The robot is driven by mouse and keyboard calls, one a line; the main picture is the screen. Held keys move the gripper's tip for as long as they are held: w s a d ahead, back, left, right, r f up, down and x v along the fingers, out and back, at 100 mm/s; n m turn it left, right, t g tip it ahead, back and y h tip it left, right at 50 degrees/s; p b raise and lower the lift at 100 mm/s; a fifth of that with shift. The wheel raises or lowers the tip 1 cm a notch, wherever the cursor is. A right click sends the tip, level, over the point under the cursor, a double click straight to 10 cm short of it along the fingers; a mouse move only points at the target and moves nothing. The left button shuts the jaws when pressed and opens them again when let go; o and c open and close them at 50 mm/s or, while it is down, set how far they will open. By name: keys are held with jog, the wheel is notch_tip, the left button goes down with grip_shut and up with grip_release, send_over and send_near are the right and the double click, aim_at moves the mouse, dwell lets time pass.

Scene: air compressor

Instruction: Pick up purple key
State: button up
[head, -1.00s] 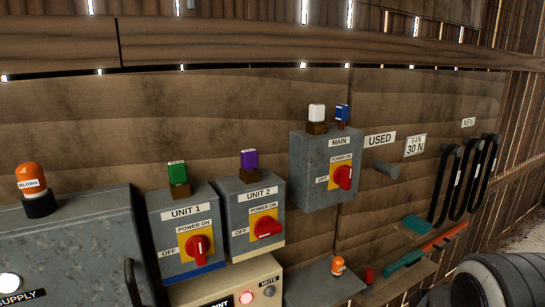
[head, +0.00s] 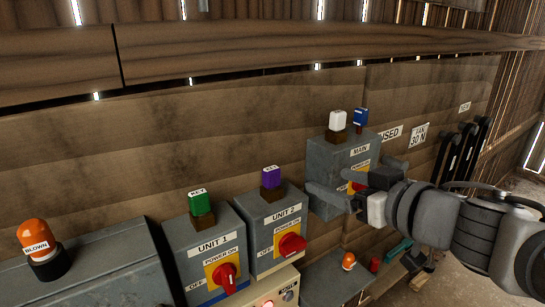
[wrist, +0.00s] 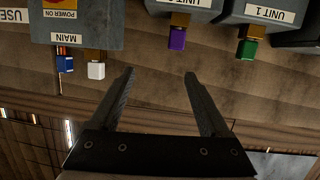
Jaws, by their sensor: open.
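The purple key (head: 271,178) stands upright in a brown holder on top of the grey UNIT 2 box (head: 262,222). In the upside-down wrist view the purple key (wrist: 176,38) shows beyond the fingertips, nearer the right finger. My gripper (head: 326,180) is right of the key in the head view, in front of the MAIN box, apart from the key. Its fingers are open and empty; they also show spread in the wrist view (wrist: 160,73).
A green key (head: 200,202) stands on the UNIT 1 box (head: 212,245) to the left. White (head: 338,120) and blue (head: 360,119) keys stand on the MAIN box (head: 345,150), behind my gripper. An orange BLOWN lamp (head: 38,240) is at far left. The wall above the boxes is clear.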

jog(key=y+b, duration=0.1)
jog(key=b, duration=0.3)
send_near(275, 178)
jog(key=shift+n+g, duration=0.3)
jog(key=shift+g, duration=0.1)
jog(key=w, duration=0.1)
jog(key=w+a, duration=0.1)
jog(key=w, duration=0.1)
jog(key=w+a, duration=0.1)
jog(key=shift+w+f, duration=0.15)
jog(key=shift+w, duration=0.15)
jog(key=shift+w+a+f, duration=0.1)
jog(key=shift+w+a, duration=0.3)
jog(key=shift+w, duration=0.05)
jog(key=b+x, duration=0.1)
jog(key=x, duration=0.1)
jog(key=b+x, duration=0.1)
jog(key=x, duration=0.1)
jog(key=shift+s+a+f, duration=0.1)
jog(key=shift+a+f, duration=0.1)
jog(key=shift+f, duration=0.1)
jog(key=shift+w+a, duration=0.35)
jog(key=shift+w, duration=0.1)
grip_shut()
